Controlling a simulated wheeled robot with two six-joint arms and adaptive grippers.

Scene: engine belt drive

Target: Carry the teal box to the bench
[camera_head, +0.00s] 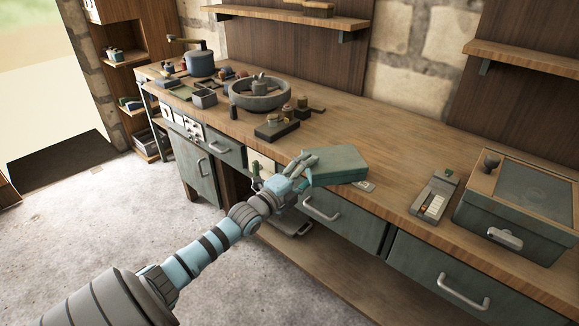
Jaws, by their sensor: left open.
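The teal box (337,165) sits at the front edge of the wooden bench (375,140), near the middle of the view. It looks flat and closed, with its left end towards my gripper. My left gripper (304,166) is open at the left end of the box, with its fingers beside that end. I cannot tell whether they touch it. My right gripper is not in view.
A grey-green case (515,205) and a small device (436,196) stand on the bench at the right. A round stone basin (260,94) and a dark block tool (277,128) stand further left. Bench between box and device is mostly clear. Drawer handles (463,291) protrude below.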

